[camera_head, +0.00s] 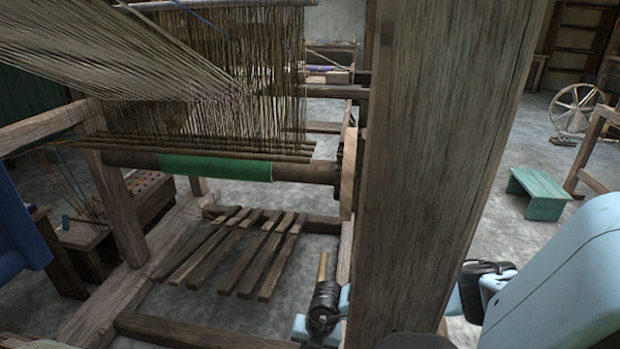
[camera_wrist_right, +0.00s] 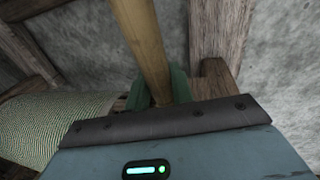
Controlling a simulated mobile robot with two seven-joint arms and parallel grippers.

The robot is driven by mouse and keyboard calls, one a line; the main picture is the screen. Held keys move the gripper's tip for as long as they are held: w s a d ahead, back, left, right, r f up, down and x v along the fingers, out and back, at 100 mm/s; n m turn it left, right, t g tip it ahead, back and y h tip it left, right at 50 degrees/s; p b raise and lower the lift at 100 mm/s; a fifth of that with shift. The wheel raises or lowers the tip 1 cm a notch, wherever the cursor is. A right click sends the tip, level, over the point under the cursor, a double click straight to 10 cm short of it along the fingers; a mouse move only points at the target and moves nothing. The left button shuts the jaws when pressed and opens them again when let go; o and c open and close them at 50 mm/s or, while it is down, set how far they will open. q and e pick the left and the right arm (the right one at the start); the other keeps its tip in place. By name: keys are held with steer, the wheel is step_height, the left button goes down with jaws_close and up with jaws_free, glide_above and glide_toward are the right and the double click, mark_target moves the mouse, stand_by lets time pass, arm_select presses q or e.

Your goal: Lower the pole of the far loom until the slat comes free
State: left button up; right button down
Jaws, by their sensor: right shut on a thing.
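A pale wooden pole (camera_head: 322,267) stands up from my right gripper (camera_head: 324,298), beside the thick front post of the loom. The gripper is shut on it, with its black ribbed part and light blue parts showing; the post hides part of my right arm. A green piece (camera_wrist_right: 180,84) shows beside the pole there. I cannot tell which piece is the slat. My left gripper is not in view.
The thick loom post (camera_head: 430,150) blocks much of the middle. A roller with green cloth (camera_head: 215,168) lies under the warp threads (camera_head: 210,80). Several treadles (camera_head: 235,255) lie low. A green bench (camera_head: 540,190) and spinning wheel (camera_head: 577,108) stand right, with open floor around them.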

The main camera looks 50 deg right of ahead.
steer(key=shift+g+y, duration=0.4)
steer(key=shift+y, duration=0.4)
steer(key=f+b, duration=0.1)
steer(key=f, duration=0.2)
steer(key=f+b, duration=0.1)
steer(key=shift+w+d+f+b, duration=0.15)
steer(key=shift+d+b, duration=0.15)
steer(key=c, duration=1.2)
jaws_free()
steer(key=p+v, duration=0.2)
steer(key=v, duration=0.4)
steer(key=shift+d+r, duration=0.1)
steer(key=shift+r, duration=0.2)
steer(key=shift+d+r+p, duration=0.15)
steer(key=shift+r+p, duration=0.25)
steer(key=shift+r, duration=0.2)
